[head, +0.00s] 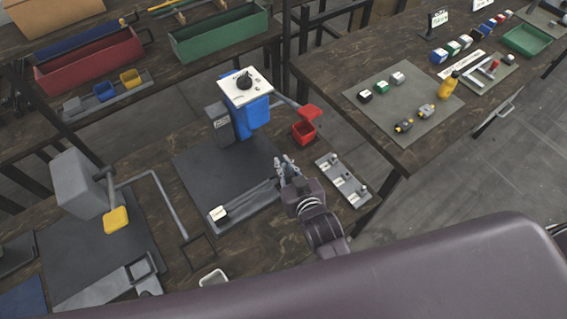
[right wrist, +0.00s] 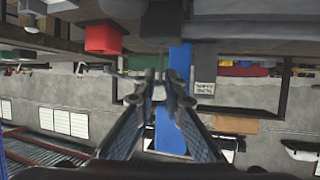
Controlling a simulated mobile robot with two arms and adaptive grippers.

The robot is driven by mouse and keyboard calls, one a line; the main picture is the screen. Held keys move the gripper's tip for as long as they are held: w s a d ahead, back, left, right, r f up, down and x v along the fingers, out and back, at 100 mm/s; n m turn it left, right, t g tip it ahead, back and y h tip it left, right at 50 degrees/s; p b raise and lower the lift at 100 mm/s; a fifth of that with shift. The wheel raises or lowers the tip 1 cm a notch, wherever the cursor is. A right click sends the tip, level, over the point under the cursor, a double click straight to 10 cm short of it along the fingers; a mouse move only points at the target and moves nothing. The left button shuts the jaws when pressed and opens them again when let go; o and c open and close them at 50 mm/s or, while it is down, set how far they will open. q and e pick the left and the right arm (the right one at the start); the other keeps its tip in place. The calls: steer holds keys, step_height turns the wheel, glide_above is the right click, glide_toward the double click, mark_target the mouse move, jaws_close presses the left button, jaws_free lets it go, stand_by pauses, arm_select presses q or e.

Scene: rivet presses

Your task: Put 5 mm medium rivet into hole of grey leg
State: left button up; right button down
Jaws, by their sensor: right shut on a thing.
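My right gripper (head: 287,166) is shut near the right end of a long grey bar, which looks like the grey leg (head: 248,203), on the dark mat in front of the blue press. In the right wrist view the fingertips (right wrist: 160,92) meet at a small pale thing, which looks like the rivet (right wrist: 158,92), too small to tell its size. Whether the rivet touches the leg cannot be told, and the leg's hole is not visible. The blue press (head: 257,116) with a white top stands behind the gripper. My left gripper is not in view.
A grey tray (head: 330,174) with small parts lies right of the gripper. A red bin (head: 303,132) stands behind it; it also shows in the right wrist view (right wrist: 103,39). Another press with a yellow pad (head: 116,220) stands at left. A gap separates the right table.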

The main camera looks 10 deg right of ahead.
steer(key=shift+f+b, duration=0.9)
steer(key=shift+f, duration=0.65)
steer(key=shift+f, duration=0.1)
steer(key=c, duration=2)
jaws_free()
steer(key=shift+s, duration=0.1)
steer(key=shift+o, duration=0.3)
steer(key=shift+f, duration=0.1)
steer(key=shift+s+f, duration=0.1)
steer(key=v, duration=1.2)
steer(key=shift+w+r, duration=0.2)
steer(key=shift+r, duration=0.2)
